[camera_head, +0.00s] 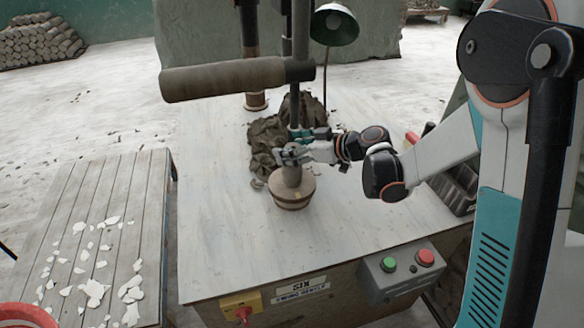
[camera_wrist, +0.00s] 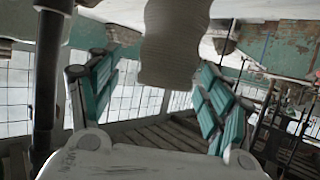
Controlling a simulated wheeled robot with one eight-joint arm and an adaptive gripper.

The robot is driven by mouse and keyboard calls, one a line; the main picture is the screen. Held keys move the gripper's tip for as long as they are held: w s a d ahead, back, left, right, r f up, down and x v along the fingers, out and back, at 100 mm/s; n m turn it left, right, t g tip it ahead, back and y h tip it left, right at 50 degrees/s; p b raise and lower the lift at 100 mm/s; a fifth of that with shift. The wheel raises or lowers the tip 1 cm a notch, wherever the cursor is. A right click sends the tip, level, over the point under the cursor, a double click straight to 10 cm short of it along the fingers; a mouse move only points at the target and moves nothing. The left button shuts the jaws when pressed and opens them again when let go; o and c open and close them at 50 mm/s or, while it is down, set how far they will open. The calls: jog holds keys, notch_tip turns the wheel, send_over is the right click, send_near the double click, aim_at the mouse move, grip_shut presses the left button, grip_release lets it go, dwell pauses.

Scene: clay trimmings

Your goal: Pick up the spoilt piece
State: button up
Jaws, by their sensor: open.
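A grey-brown clay piece (camera_head: 291,176) stands upright on a round wooden block (camera_head: 292,199) on the pale worktable. I take it for the spoilt piece, though no damage is clear at this size. My gripper (camera_head: 293,155) is at the top of the piece and hides its upper end. In the wrist view my gripper (camera_wrist: 160,100) is open, with teal pads spread left and right. The ribbed clay piece (camera_wrist: 175,45) shows between and beyond the pads, with a gap on each side. I cannot tell how deep it sits between them.
A dark crumpled heap (camera_head: 268,145) lies just behind the block. A machine's horizontal roller (camera_head: 222,79) and upright post stand behind. A control box (camera_head: 399,268) with green and red buttons is at the table's front. White shards (camera_head: 95,288) litter the slatted bench at left.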

jog(key=shift+r, duration=0.1)
grip_shut()
